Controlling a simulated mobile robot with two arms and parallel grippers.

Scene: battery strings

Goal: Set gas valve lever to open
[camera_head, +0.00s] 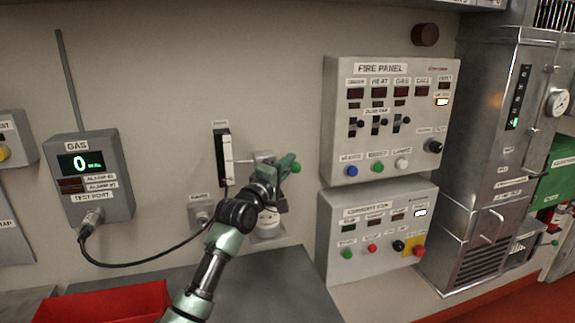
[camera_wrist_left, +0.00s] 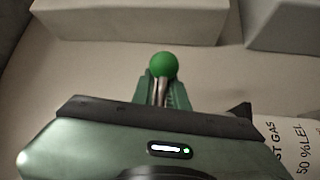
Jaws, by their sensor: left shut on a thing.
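The gas valve lever shows as a green ball knob (camera_head: 297,167) just past my left gripper (camera_head: 287,164), to the right of the grey valve block (camera_head: 263,157) on the wall. In the left wrist view the green knob (camera_wrist_left: 163,65) stands beyond the tips of my left gripper (camera_wrist_left: 161,90). The green fingers are shut on the lever's metal rod below the knob. My gripper and wrist hide most of the lever and part of the valve. My right gripper is not in view.
A white bottle (camera_head: 266,222) stands below the valve. A flow gauge (camera_head: 224,158) is on the wall to its left. The fire panel (camera_head: 391,118) juts out close on the right. The gas detector (camera_head: 88,177) at left reads 0, with a cable (camera_head: 140,264) running from it.

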